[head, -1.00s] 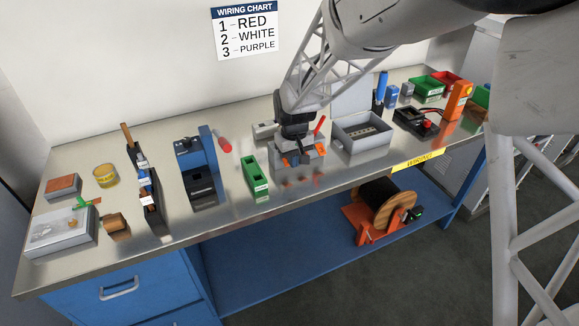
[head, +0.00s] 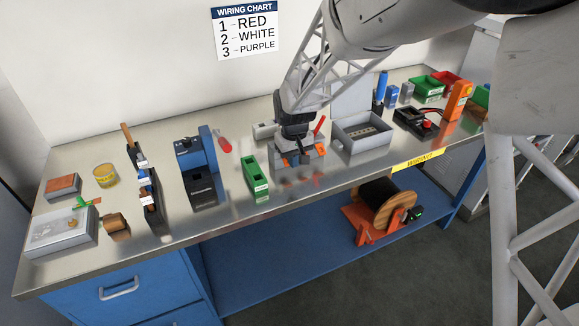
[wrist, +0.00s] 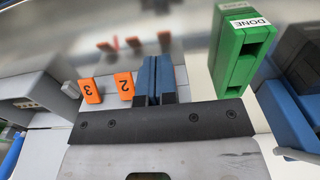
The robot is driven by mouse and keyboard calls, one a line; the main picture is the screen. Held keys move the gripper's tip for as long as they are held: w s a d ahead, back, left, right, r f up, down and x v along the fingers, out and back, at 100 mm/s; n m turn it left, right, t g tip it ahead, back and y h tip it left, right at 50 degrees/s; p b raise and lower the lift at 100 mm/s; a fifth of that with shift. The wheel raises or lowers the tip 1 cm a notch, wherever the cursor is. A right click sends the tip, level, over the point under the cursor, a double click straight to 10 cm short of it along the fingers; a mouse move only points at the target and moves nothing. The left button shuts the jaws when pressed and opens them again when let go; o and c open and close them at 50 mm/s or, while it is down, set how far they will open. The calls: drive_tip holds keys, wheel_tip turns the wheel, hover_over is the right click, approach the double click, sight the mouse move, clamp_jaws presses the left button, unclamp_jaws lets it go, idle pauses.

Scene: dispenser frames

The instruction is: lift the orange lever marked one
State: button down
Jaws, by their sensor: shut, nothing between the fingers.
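A grey block with orange levers (head: 318,160) stands near the bench's front edge, below my gripper (head: 297,160). In the wrist view the levers marked 3 (wrist: 90,91) and 2 (wrist: 125,86) stand in a row. My gripper's blue fingers (wrist: 156,78) are shut together and empty, just to the right of lever 2.
A green holder labelled DONE (wrist: 240,50) stands beside the block; it also shows in the head view (head: 254,178). A grey open box (head: 362,135) is on the block's other side. A blue device (head: 197,170) stands further left. A wiring chart (head: 246,32) hangs on the wall.

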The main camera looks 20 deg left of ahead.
drive_tip(key=shift+f, duration=0.2)
drive_tip(key=shift+f, duration=0.7)
drive_tip(key=shift+f, duration=0.7)
drive_tip(key=shift+f, duration=0.65)
drive_tip(key=shift+w+a, duration=0.4)
idle(0.7)
drive_tip(key=shift+r, duration=0.65)
idle(1.3)
drive_tip(key=shift+s+d+r, duration=0.15)
drive_tip(key=shift+r, duration=0.25)
idle(1.4)
drive_tip(key=shift+r, duration=0.2)
idle(0.7)
